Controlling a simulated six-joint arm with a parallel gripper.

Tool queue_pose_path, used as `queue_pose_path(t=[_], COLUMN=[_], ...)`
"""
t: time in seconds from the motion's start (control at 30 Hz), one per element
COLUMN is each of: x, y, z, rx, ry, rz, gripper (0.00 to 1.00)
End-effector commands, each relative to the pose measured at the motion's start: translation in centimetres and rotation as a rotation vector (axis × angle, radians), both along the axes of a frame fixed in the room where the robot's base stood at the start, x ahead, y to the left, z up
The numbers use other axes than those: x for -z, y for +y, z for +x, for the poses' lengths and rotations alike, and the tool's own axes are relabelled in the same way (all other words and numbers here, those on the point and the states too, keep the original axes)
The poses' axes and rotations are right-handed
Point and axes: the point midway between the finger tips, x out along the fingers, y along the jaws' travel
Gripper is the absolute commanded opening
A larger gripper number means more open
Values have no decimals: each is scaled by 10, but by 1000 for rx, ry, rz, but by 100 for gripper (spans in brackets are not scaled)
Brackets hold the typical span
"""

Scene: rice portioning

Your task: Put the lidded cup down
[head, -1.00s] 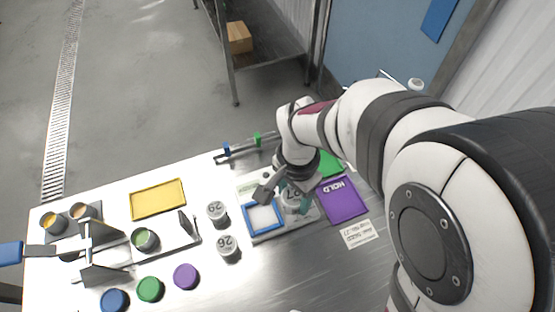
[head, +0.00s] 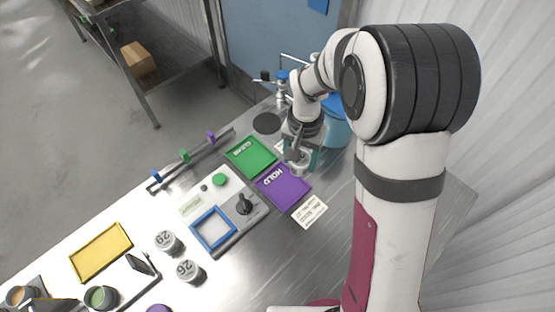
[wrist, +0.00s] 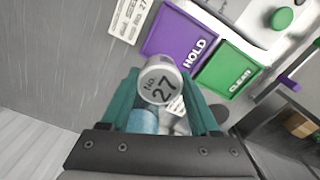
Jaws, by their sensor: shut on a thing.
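The lidded cup (wrist: 158,84) has a pale round lid marked "No. 27". My gripper (wrist: 160,98) is shut on it, with a teal finger on each side. In the head view the cup (head: 298,166) is partly hidden by my gripper (head: 301,158), just past the upper right edge of the purple HOLD mat (head: 283,188). The HOLD mat also shows in the wrist view (wrist: 178,42), beside the green CLEAR mat (wrist: 229,70). I cannot tell how high the cup is above the table.
The device with a blue square frame (head: 213,229) and black knob (head: 244,203) stands left of the mats. Two lidded cups, 29 (head: 168,242) and 26 (head: 188,271), stand nearer. A blue container (head: 335,130) is behind my gripper.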

Motion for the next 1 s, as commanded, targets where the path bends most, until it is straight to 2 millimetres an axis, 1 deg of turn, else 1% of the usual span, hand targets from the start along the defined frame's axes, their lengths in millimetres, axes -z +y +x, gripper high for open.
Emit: queue_pose_path(t=[0.03, 0.1, 0.2, 0.23, 0.27, 0.4, 0.5, 0.83, 0.87, 1.0], x=[10, 21, 32, 33, 35, 62, 75, 78, 78, 78], y=[15, 33, 51, 54, 56, 59, 59, 58, 58, 58], z=[3, 8, 12, 13, 13, 13, 14, 14, 14, 14], rx=[-6, -5, -1, 0, 0, 1, 2, 2, 2, 2], ry=[3, 1, 1, 1, 1, 3, 0, 0, -1, -1], rz=[-1, -1, 0, 0, 0, -1, 0, 0, 0, 0], gripper=[0, 0, 0, 0, 0, 0, 0, 0, 66, 91])
